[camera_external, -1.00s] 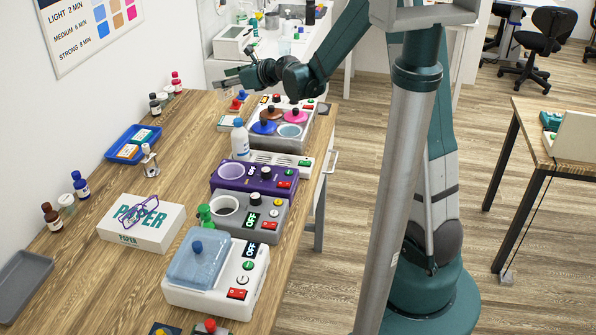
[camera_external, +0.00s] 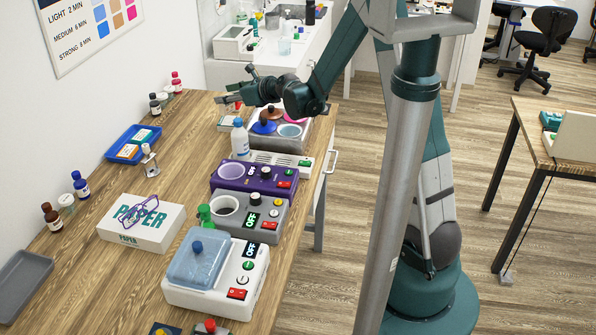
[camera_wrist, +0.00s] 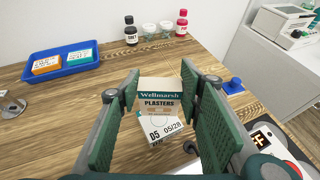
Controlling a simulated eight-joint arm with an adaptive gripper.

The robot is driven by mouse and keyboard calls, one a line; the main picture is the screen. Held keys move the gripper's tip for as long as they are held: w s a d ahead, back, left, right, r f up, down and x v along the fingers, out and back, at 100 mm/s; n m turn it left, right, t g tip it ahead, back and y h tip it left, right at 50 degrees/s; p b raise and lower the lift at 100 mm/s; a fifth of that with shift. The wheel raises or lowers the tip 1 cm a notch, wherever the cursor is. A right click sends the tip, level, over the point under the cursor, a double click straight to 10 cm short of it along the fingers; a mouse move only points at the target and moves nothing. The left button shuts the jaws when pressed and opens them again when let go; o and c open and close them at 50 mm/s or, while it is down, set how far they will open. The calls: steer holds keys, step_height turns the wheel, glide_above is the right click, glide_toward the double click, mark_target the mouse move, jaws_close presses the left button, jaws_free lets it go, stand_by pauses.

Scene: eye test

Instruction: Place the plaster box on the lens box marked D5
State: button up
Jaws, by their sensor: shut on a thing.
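The plaster box (camera_wrist: 160,86), tan and white with a dark "Wellmarsh" band, is between the green finger pads of my gripper (camera_wrist: 160,79) in the wrist view. My gripper is shut on it. The white lens box marked D5 (camera_wrist: 166,131) shows just below the plaster box in that view, its label reading "D5 05/28". I cannot tell whether the two boxes touch. In the external view my gripper (camera_external: 230,99) is low over the far part of the bench, and the plaster box is too small to make out.
A blue tray (camera_wrist: 28,75) with orange and teal boxes lies to the left. Several small bottles and jars stand behind, including a red bottle (camera_wrist: 182,24). Heated baths (camera_external: 262,180) line the bench's right side.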

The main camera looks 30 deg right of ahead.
mark_target(229, 104)
steer(key=shift+f+b, duration=0.3)
steer(key=shift+f, duration=1.35)
steer(key=shift+f, duration=0.2)
steer(key=o, duration=0.8)
steer(key=shift+c, duration=0.2)
steer(key=shift+r, duration=0.15)
steer(key=shift+r, duration=0.15)
steer(key=shift+p+v, duration=0.8)
steer(key=shift+v, duration=5.2)
steer(key=shift+s+a+r, duration=0.1)
